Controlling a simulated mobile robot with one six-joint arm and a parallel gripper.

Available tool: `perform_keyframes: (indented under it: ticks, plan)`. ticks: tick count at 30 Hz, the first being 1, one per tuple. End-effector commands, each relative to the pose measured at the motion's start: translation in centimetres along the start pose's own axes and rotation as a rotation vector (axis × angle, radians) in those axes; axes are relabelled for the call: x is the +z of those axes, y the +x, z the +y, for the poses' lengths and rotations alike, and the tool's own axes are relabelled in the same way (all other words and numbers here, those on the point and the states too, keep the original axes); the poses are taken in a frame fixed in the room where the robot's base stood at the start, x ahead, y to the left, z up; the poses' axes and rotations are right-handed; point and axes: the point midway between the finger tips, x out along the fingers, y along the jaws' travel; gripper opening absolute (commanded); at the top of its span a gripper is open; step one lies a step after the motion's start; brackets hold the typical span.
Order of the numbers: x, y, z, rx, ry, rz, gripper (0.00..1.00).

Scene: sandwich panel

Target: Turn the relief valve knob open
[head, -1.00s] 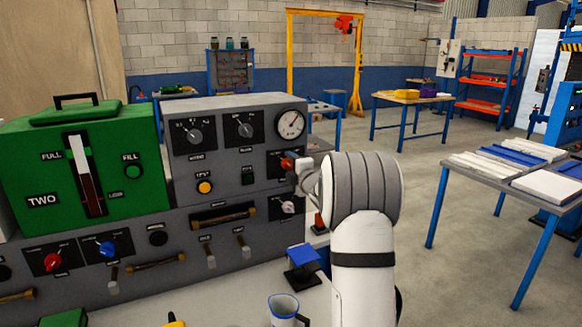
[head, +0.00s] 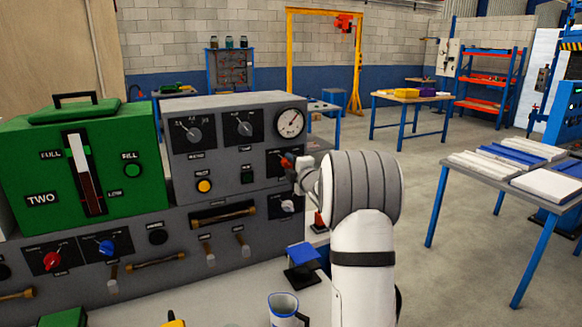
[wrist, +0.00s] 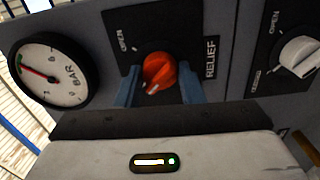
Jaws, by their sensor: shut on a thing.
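The relief valve knob (wrist: 160,69) is orange-red and round, with a white mark on its near lower edge in the wrist view. It sits on a black plate (wrist: 122,54) lettered RELIEF and OPEN; the OPEN lettering is to the knob's upper left. My gripper (wrist: 157,84) is shut on the knob, with one blue-grey finger on each side. In the head view my gripper (head: 298,170) is at the right end of the grey panel (head: 225,215), and the knob (head: 286,162) shows as a small red spot, partly hidden.
A pressure gauge (wrist: 47,70) marked BAR is left of the knob in the wrist view. A white knob (wrist: 300,56) on its own plate is close on the right. A blue-rimmed jug (head: 283,308) stands below the panel. A green box (head: 40,170) is at left.

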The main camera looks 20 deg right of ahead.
Motion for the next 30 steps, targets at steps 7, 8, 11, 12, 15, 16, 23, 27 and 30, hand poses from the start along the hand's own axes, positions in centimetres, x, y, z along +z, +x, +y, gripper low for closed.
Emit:
perform_keyframes:
  ticks: [7,8,11,12,15,16,23,27,30]
  plan:
    - [-0.04,0.02,-0.15,-0.001,0.156,0.001,0.12]
    - [-0.05,0.02,-0.15,-0.001,0.182,0.002,0.12]
    - [-0.07,0.02,-0.13,-0.001,0.274,0.002,0.12]
    - [-0.07,0.02,-0.11,-0.001,0.312,0.002,0.12]
    - [-0.08,0.03,-0.07,-0.001,0.408,0.002,0.12]
    - [-0.08,0.03,-0.07,-0.001,0.437,0.002,0.12]
    - [-0.1,0.04,-0.01,-0.002,0.656,0.001,0.12]
    - [-0.1,0.05,0.02,-0.003,0.789,0.001,0.12]
    - [-0.1,0.05,0.04,-0.003,0.885,0.0,0.12]
